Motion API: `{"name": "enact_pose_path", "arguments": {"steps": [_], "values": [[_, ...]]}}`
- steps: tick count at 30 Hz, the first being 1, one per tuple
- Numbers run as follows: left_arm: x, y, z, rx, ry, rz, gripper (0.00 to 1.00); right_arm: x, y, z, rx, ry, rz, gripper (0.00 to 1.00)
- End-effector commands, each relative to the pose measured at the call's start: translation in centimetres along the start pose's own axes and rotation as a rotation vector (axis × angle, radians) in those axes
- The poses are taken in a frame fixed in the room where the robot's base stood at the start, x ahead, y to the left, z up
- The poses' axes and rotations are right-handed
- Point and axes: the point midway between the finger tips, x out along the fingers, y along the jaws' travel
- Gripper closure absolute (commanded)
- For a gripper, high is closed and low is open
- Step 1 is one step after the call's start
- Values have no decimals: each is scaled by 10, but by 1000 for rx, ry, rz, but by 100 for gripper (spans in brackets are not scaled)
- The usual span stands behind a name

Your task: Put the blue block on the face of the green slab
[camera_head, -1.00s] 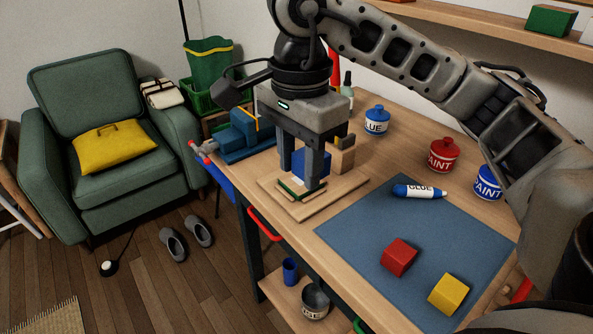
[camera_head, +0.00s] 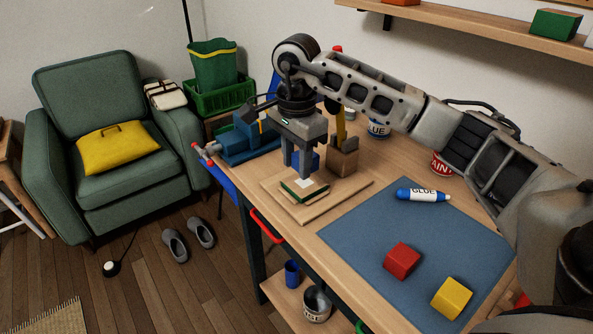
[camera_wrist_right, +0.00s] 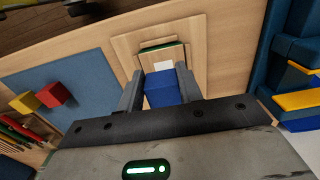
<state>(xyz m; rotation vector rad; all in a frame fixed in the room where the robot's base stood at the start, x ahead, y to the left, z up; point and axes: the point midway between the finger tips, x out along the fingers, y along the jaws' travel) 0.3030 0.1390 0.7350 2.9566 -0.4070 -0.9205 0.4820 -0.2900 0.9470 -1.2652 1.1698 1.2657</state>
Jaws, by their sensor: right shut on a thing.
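The blue block (camera_head: 316,160) is between the fingers of my right gripper (camera_head: 298,168), which is shut on it; the fingers hide most of it in the head view. In the right wrist view, the blue block (camera_wrist_right: 162,88) sits between both fingers. The green slab (camera_head: 304,191) lies on a wooden board, with green edges, a paler top and a white patch on it. It also shows in the right wrist view (camera_wrist_right: 158,43), beyond the block. The block is by the slab's patch side; I cannot tell its height. My left gripper is not in view.
The wooden board (camera_head: 349,183) lies on the workbench. A wooden holder (camera_head: 343,160) stands close beside my right gripper, and a blue vise (camera_head: 242,137) is to the left. A blue mat (camera_head: 355,235) holds a glue tube (camera_head: 423,195), red block (camera_head: 402,260) and yellow block (camera_head: 451,297).

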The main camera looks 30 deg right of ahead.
Motion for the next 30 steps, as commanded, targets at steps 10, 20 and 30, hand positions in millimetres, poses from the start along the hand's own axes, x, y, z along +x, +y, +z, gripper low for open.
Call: {"name": "enact_pose_path", "arguments": {"steps": [10,20,30], "values": [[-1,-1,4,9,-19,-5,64,35,-3,-2,-1,0,0,86],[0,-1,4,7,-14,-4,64,37,-2,-2,0,0,0,45],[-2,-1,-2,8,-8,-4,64,33,-2,-2,0,0,0,43]]}}
